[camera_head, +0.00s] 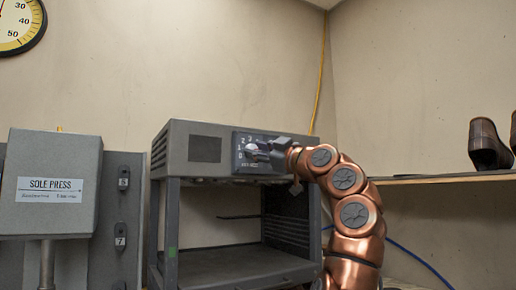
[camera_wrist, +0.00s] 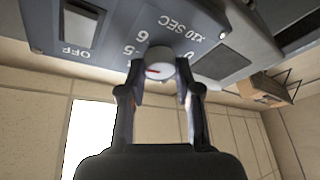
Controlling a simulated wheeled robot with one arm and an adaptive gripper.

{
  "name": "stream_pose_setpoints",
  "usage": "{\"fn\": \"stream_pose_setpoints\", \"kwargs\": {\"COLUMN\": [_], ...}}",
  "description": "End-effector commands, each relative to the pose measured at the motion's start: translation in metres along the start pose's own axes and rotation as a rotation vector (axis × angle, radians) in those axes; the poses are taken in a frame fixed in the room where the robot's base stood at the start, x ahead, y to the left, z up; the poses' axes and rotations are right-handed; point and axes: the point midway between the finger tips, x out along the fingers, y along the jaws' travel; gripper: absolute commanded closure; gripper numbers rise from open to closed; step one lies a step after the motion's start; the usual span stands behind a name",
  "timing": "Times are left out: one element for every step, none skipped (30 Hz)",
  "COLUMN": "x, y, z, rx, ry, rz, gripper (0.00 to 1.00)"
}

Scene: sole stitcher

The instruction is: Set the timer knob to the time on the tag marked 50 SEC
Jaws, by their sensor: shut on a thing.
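The timer knob (camera_wrist: 160,66) is a pale round knob with a short red mark on its face, seen close up in the wrist view. My gripper (camera_wrist: 160,74) is shut on it, one finger on each side. The dial panel (camera_wrist: 108,22) around it carries printed digits, of which 5, 6 and 0 can be made out, and the text "x10 SEC". The red mark lies left of the knob's middle; its exact setting is hard to read. In the head view my gripper (camera_head: 271,150) covers part of the same panel (camera_head: 241,140). No tag marked 50 SEC can be made out.
The panel is on a grey machine (camera_head: 205,130) above an open frame. A "SOLE PRESS" box (camera_head: 55,212) stands left, beside numbered switches (camera_head: 122,180). A shelf (camera_head: 440,180) with dark shoes (camera_head: 487,145) is at right. A switch (camera_wrist: 82,20) marked OFF is near the knob.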

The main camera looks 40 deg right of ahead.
Motion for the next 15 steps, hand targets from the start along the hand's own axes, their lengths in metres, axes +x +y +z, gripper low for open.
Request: {"fn": "stream_pose_setpoints", "kwargs": {"x": [0.0003, 0.0002, 0.0002, 0.0002, 0.0002, 0.0001, 0.0001, 0.0002, 0.0001, 0.0001, 0.0001, 0.0001, 0.0001, 0.0001, 0.0001], "y": [0.0004, 0.0003, 0.0003, 0.0002, 0.0001, 0.0001, 0.0001, 0.0, 0.0, 0.0, 0.0, 0.0001, 0.0001, 0.0, 0.0], "z": [-0.0016, -0.0016, -0.0016, -0.0015, -0.0015, -0.0016, -0.0015, -0.0015, -0.0016, -0.0016, -0.0016, -0.0016, -0.0016, -0.0016, -0.0015], "rx": [-0.005, -0.007, -0.009, -0.01, -0.011, -0.012, -0.012, -0.011, -0.011, -0.011, -0.011, -0.011, -0.011, -0.011, -0.011], "ry": [0.002, 0.002, 0.002, 0.002, 0.002, 0.002, 0.002, 0.002, 0.002, 0.002, 0.002, 0.002, 0.002, 0.002, 0.002], "rz": [-0.001, -0.002, -0.003, -0.003, -0.004, -0.004, -0.004, -0.004, -0.004, -0.004, -0.004, -0.004, -0.004, -0.004, -0.004], "gripper": [1.0, 1.0, 1.0, 1.0, 1.0, 1.0, 1.0, 1.0, 1.0, 1.0, 1.0, 1.0, 1.0, 0.66, 0.62]}}
